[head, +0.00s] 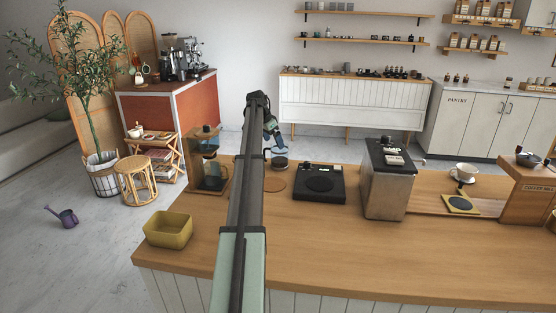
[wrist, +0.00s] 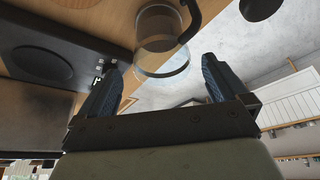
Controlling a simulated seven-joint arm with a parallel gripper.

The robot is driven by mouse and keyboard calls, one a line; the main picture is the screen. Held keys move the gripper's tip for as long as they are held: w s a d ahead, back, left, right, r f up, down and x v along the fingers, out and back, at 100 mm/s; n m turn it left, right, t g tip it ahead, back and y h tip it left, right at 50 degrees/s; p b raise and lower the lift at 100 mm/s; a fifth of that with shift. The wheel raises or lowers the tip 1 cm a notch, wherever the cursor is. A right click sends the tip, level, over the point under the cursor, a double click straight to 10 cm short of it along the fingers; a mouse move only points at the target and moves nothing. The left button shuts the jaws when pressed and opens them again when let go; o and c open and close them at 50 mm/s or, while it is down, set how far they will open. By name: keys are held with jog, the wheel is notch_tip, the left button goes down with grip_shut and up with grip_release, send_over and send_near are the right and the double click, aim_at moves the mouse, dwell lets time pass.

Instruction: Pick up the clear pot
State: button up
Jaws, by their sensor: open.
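In the wrist view the clear pot (wrist: 156,32), a see-through cylinder with a dark curved handle (wrist: 190,20), shows upper centre at the wood counter's edge. My gripper (wrist: 160,64) is open, its two blue fingers spread wide apart. The pot appears beyond and between the fingertips, with nothing gripped. In the head view my gripper (head: 279,149) is small, past the end of my arm, over the counter's far edge. A small dark round thing (head: 279,163) is just below the fingers; I cannot tell whether it is part of the pot.
A wooden stand with glassware (head: 209,168) is left. A metal machine (head: 388,180) stands farther right. A yellow bin (head: 168,229) sits front left. The counter's front (head: 320,250) is clear.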

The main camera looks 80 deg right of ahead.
aim_at(280, 152)
jog(key=x, duration=0.3)
jog(key=shift+s+d+f, duration=0.1)
jog(key=shift+f, duration=0.15)
jog(key=shift+d+x, duration=0.2)
jog(key=shift+x, duration=2.5)
jog(key=shift+s+r, duration=0.15)
jog(key=c, duration=1)
jog(key=shift+r, duration=0.1)
jog(key=shift+c, duration=0.2)
